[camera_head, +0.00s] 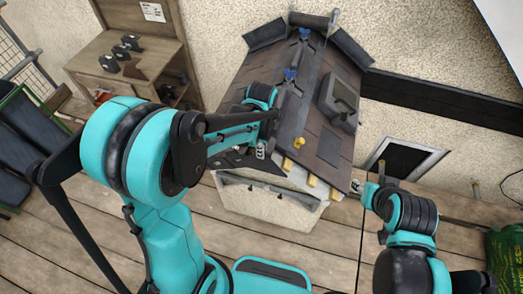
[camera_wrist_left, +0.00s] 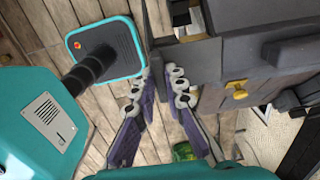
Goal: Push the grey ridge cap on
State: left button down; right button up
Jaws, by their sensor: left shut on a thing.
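The small model roof (camera_head: 325,105) has brown-grey tiles, and a dark ridge line runs up its middle. My left gripper (camera_head: 262,148) is at the near end of the roof, partly hidden by its own arm. In the left wrist view its fingers (camera_wrist_left: 163,78) are shut on the edge of a dark grey piece (camera_wrist_left: 187,53), which looks like the ridge cap. The piece lies close against the roof's dark parts; I cannot tell whether it is seated.
A grey roof window (camera_head: 338,100) stands on the right slope, and a yellow knob (camera_head: 299,142) is at the near edge. A wooden shelf unit (camera_head: 125,60) with dark pieces stands at the back left. Plank floor lies in front.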

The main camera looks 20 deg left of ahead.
pick_arm(q)
jog(key=shift+w, duration=0.7)
dwell(0.6)
jog(key=shift+w+b, duration=0.3)
jog(key=shift+w, duration=0.6)
dwell(1.1)
jog(key=c, duration=1.5)
grip_release()
jog(key=shift+r, duration=0.1)
jog(key=shift+r+p, duration=1.85)
jog(key=shift+r, duration=1.1)
